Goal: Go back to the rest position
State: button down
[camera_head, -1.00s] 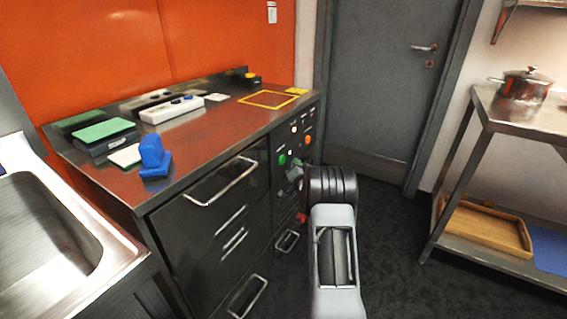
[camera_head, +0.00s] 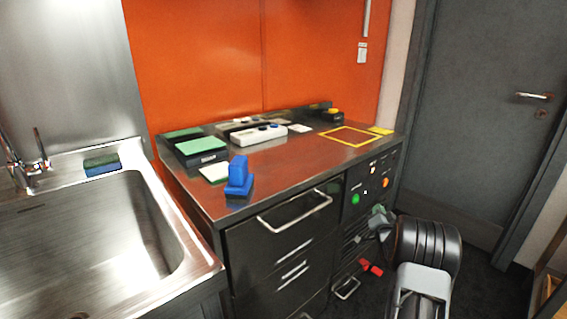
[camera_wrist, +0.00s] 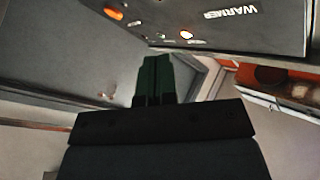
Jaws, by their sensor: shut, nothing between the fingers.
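My gripper (camera_wrist: 155,80) shows in the wrist view as two dark green fingers side by side, shut with nothing between them. In the head view my arm is folded at the lower right, in front of the dark cabinet's (camera_head: 290,260) right end. The gripper's own tips are hard to make out there. In the wrist view a dark panel lettered WARMER (camera_wrist: 240,25) lies above and beyond the fingers, apart from them.
A sink (camera_head: 90,245) is at left. A grey door (camera_head: 490,120) is at right, with dark floor before it.

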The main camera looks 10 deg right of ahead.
jog(key=s+a+r+n+g+y+p, duration=0.1)
jog(key=s+a+r+n+g+p, duration=0.2)
jog(key=a+r+p, duration=0.75)
jog(key=s+a+r+n+g+y+p, duration=0.15)
jog(key=s+a+r+g+p, duration=0.4)
jog(key=r, duration=0.75)
jog(key=s+a+r+n+g+y+p, duration=0.1)
jog(key=s+a+r+n+g+p, duration=0.2)
jog(key=s+a+p, duration=0.3)
jog(key=s+a+r+n+g+y+p, duration=0.2)
jog(key=s+a+r+p, duration=0.4)
jog(key=s+a, duration=0.4)
jog(key=s+n+g, duration=0.1)
jog(key=s, duration=0.5)
jog(key=shift+s+a+r+g+p, duration=0.2)
jog(key=shift+s+a+g+p, duration=0.1)
jog(key=shift+s+g, duration=0.1)
jog(key=shift+n, duration=0.25)
